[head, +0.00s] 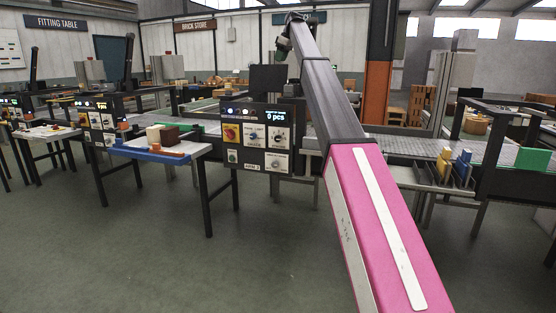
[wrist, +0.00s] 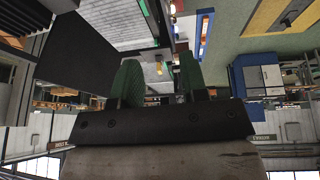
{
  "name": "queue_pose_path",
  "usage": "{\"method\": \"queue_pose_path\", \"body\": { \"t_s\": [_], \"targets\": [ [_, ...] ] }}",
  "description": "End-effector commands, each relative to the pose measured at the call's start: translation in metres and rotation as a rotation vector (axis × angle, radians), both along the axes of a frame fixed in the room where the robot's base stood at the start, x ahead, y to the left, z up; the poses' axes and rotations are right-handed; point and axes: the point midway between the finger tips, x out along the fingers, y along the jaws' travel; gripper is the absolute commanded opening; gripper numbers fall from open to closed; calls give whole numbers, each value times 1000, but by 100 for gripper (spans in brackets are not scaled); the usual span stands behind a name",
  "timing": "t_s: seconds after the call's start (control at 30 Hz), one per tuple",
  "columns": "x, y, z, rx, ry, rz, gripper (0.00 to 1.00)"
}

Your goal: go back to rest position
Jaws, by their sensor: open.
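My arm reaches up and away through the middle of the head view, its pink near part low and its dark part rising. My gripper (head: 284,45) is at its far end, small and dark, high above the conveyor area; its fingers are too small to read there. In the wrist view my gripper (wrist: 160,82) shows two green fingers standing apart, with nothing between them. The wrist picture looks upside down, with the hall roof along its bottom.
A control panel (head: 259,137) reading 0 pcs stands below the arm. Left of it is a white-topped table (head: 160,150) with brown and cream blocks. A conveyor (head: 405,146) runs right, with yellow and blue pieces (head: 455,163) beside it. The green floor (head: 130,255) in front is clear.

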Motion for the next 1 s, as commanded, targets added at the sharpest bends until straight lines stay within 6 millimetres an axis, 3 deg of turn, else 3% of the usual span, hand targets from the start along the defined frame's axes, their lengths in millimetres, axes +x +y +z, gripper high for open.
{"method": "queue_pose_path", "body": {
  "t_s": [0.27, 0.47, 0.77, 1.0],
  "targets": [
    [-15, -12, -69, -5, 33, -70, 40],
    [-35, -25, -147, -11, 71, -153, 40],
    [-100, -56, -316, -31, 155, -350, 40],
    [-178, -85, -448, -54, 219, -526, 40]
  ]
}}
